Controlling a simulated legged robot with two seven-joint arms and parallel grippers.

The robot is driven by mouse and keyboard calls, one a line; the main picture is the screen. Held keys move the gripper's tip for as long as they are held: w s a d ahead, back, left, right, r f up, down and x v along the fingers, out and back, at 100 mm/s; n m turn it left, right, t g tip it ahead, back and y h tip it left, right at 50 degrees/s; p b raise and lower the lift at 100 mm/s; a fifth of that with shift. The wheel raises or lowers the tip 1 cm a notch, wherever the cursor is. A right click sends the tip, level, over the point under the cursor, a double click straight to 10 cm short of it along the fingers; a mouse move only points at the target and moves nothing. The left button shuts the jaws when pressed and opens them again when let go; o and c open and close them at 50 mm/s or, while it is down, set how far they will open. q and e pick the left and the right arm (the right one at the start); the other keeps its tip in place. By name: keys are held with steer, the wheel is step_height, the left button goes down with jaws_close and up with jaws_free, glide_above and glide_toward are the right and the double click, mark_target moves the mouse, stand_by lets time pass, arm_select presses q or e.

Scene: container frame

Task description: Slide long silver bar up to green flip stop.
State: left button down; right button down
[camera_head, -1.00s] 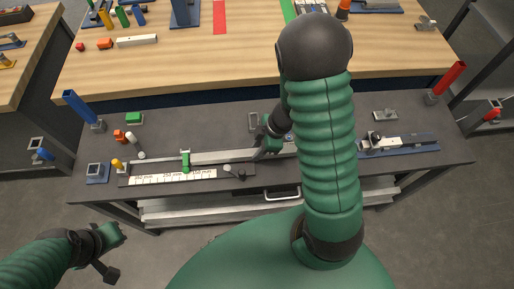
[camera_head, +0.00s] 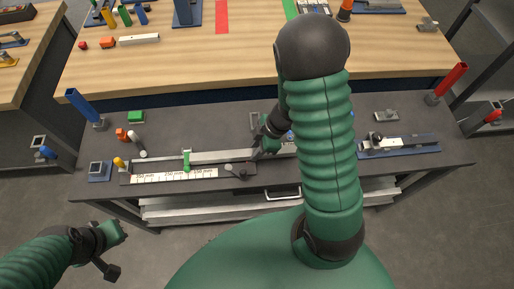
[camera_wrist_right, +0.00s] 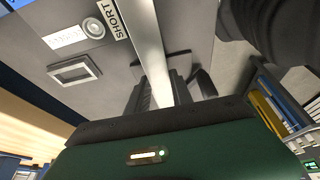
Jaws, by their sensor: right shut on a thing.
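The long silver bar (camera_head: 222,156) lies along the measuring fixture (camera_head: 208,179) on the dark bench, behind the white scale. The green flip stop (camera_head: 186,161) stands over the fixture near the bar's left end; I cannot tell whether they touch. My right gripper (camera_head: 256,154) is shut on the bar, to the right of the stop. In the right wrist view the bar (camera_wrist_right: 146,42) runs between the fingers (camera_wrist_right: 166,94). My left gripper (camera_head: 117,248) is away from the fixture at lower left; its finger opening is unclear.
A dark knobbed lever (camera_head: 240,173) sits at the fixture's right part. A blue clamp fixture (camera_head: 400,149) is at right. Small pegs, a green block (camera_head: 136,117) and a blue post (camera_head: 83,105) stand at left. A wooden table (camera_head: 180,75) is behind.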

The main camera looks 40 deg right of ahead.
steer(key=shift+w+a, duration=0.1)
steer(key=shift+a, duration=0.1)
steer(key=c, duration=1.1)
jaws_free()
steer(key=shift+o, duration=0.7)
steer(key=o, duration=0.5)
steer(key=shift+r, duration=0.1)
step_height(320, 180, up, 7)
steer(key=p, duration=0.9)
